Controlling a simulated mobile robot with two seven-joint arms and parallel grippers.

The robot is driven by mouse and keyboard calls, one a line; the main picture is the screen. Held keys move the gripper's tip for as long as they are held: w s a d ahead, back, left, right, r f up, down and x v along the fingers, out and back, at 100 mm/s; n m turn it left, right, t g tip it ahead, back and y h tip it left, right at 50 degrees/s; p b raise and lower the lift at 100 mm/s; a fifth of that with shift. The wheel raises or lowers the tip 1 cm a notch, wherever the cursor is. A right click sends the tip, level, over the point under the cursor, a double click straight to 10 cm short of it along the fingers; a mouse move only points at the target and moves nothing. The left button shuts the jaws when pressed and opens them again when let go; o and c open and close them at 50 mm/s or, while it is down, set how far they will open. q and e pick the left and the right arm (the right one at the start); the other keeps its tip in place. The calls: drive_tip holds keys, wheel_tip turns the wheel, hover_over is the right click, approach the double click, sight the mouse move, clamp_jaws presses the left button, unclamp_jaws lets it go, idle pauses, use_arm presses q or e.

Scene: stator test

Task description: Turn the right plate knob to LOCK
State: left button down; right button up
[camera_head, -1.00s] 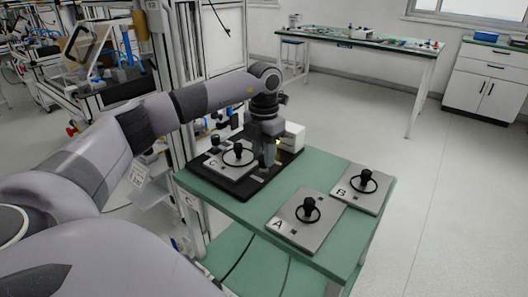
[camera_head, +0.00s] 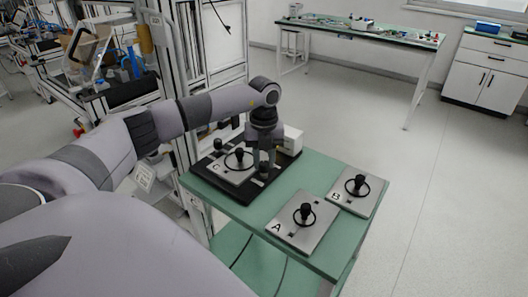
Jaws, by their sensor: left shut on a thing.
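A black base (camera_head: 228,194) lies on the green table and carries the grey plate C (camera_head: 234,175), which has a black round handle (camera_head: 239,158) in its middle. A dark left knob (camera_head: 218,145) stands at the plate's far left side. The right plate knob (camera_head: 264,169) is at the plate's right side, small and mostly between my fingers. My left gripper (camera_head: 264,171) points down there and is shut on it. The knob's marking and angle are too small to tell. My right gripper is not in view.
Plates A (camera_head: 290,232) and B (camera_head: 343,200), each with a black handle, lie at the near right of the green table (camera_head: 228,206). A white box (camera_head: 293,139) stands behind my gripper. A metal frame rises behind and left of the table.

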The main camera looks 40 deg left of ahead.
sight(264, 162)
use_arm(q)
drive_tip(key=n+p, duration=0.2)
drive_tip(key=n, duration=0.1)
drive_tip(key=shift+r+n, duration=0.25)
drive_tip(key=shift+n, duration=0.05)
drive_tip(key=shift+a+f+n+p, duration=0.1)
drive_tip(key=shift+n+p, duration=0.8)
drive_tip(key=shift+n, duration=0.6)
drive_tip(key=c, duration=0.8)
unclamp_jaws()
drive_tip(key=shift+f, duration=0.1)
drive_tip(key=shift+c, duration=0.2)
drive_tip(key=shift+r+b, duration=0.3)
drive_tip(key=shift+r, duration=3.3)
